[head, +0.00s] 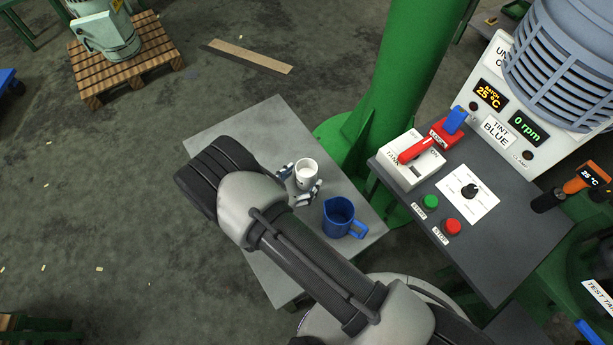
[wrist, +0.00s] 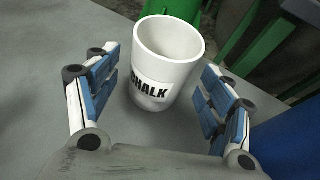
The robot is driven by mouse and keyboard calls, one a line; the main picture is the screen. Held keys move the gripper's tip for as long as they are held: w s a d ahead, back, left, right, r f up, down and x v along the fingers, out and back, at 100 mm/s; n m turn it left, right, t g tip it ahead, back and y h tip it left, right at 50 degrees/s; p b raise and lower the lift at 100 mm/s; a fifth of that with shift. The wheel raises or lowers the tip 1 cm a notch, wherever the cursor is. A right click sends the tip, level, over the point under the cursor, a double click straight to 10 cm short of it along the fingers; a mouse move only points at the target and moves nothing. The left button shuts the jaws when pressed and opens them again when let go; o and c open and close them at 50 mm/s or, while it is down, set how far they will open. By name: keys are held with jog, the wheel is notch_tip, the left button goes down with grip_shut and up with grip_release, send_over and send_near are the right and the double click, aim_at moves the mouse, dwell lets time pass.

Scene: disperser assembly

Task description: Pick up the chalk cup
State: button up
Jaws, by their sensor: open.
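The chalk cup (head: 306,173) is a white cup standing upright on the grey table (head: 238,130). In the wrist view the chalk cup (wrist: 163,65) shows its black CHALK label facing me, and its inside looks empty. My gripper (head: 300,187) is open, with one finger on each side of the cup. In the wrist view my gripper's blue-padded fingers (wrist: 160,98) flank the cup, with a visible gap on both sides. The arm hides part of the table in the head view.
A blue jug (head: 338,217) stands close to the cup, near the table's right edge. A green column (head: 400,85) rises behind the table. A control panel (head: 470,225) with buttons and a red lever is at right. The table's far left part is bare.

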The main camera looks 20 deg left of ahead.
aim_at(306, 169)
jog(key=shift+x, duration=1.15)
jog(key=c, duration=1.2)
jog(key=shift+r, duration=0.15)
